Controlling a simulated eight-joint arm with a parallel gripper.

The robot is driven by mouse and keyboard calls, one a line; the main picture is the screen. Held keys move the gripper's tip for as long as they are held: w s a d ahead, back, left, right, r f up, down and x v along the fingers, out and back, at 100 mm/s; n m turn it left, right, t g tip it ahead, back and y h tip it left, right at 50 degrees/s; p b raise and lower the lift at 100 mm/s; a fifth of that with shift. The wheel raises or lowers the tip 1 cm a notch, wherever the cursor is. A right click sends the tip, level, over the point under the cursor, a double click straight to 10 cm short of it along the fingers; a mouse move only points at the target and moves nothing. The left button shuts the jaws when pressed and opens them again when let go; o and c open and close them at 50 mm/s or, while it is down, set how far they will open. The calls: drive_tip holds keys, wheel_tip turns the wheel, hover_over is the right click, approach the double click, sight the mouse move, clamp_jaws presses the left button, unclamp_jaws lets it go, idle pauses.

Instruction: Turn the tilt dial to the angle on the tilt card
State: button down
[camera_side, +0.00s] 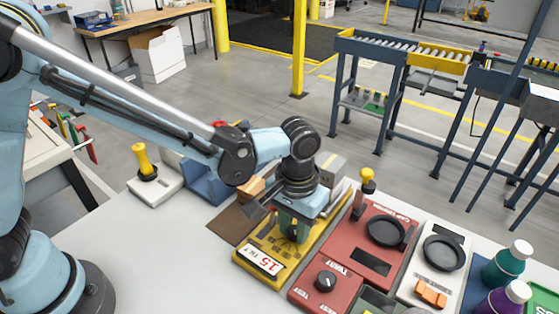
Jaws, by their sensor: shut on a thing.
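The tilt card (264,263) is a white label reading 15 TILT on the front of a yellow panel (300,264). The tilt dial sits on this yellow panel, mostly hidden under my gripper; dark scale marks show around it. My gripper (291,238) points down over the panel and is shut on the tilt dial. The dial's exact angle cannot be read from this view.
A red twist test box (326,290) with a black knob stands just right of the yellow panel. A red cap torque box (376,246), a white box (436,262) and teal and purple bottles stand further right. The tabletop at left front is clear.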

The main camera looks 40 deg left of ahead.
drive_tip(key=shift+m, duration=0.3)
drive_tip(key=m, duration=1.7)
idle(0.4)
drive_tip(key=c, duration=1.1)
unclamp_jaws()
